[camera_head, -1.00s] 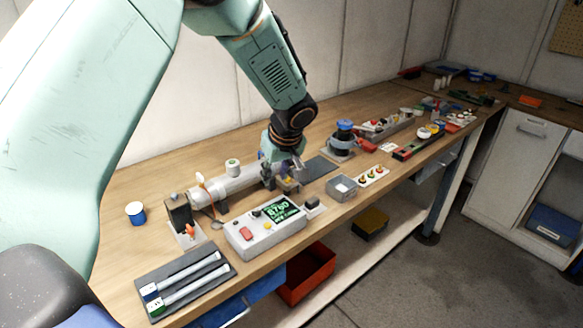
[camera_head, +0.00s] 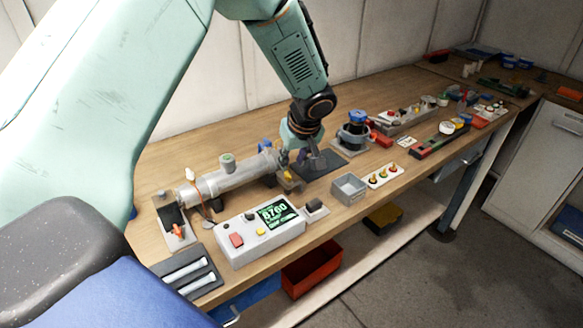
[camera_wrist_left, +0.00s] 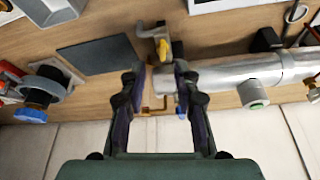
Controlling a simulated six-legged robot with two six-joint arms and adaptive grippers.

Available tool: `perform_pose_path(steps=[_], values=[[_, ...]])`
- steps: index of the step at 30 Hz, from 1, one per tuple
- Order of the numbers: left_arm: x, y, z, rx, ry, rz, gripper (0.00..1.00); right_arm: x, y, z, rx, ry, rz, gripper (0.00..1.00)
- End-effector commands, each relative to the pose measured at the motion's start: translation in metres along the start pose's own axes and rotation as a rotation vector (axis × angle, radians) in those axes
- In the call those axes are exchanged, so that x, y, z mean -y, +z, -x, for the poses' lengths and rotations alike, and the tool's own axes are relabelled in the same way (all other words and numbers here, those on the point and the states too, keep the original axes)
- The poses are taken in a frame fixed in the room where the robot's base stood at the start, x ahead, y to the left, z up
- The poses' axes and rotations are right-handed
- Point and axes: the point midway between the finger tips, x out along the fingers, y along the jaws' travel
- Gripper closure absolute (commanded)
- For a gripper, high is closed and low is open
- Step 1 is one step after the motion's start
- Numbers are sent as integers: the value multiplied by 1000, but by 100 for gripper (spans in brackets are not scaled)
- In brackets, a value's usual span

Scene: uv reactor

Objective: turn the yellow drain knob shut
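The yellow drain knob (camera_wrist_left: 163,48) sits on a small bracket-like fitting beside the end of the grey reactor tube (camera_wrist_left: 225,75). In the head view, the knob (camera_head: 288,175) shows small at the right end of the tube (camera_head: 225,178), partly hidden by the gripper. My left gripper (camera_wrist_left: 160,78) is open. In the head view the gripper (camera_head: 292,160) is just behind the knob. My right gripper is not in view.
A control box with a green display (camera_head: 258,230) stands in front of the tube. A grey open box (camera_head: 349,188) and a dark flat mat (camera_head: 318,164) lie to the right. A blue-topped round device (camera_head: 354,132) stands beyond. A green-capped port (camera_wrist_left: 257,104) rises from the tube.

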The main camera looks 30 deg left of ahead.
Motion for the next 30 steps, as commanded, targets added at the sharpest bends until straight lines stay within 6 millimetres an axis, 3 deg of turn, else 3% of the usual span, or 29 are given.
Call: perform_pose_path(steps=[10, 22, 30], values=[[1, -1, -48, 0, 0, 0, 69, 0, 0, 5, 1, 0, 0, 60], [-2, -3, -56, -1, 1, 0, 69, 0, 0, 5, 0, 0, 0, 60], [-2, -3, -56, -1, 1, 0, 92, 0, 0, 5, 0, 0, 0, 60]])
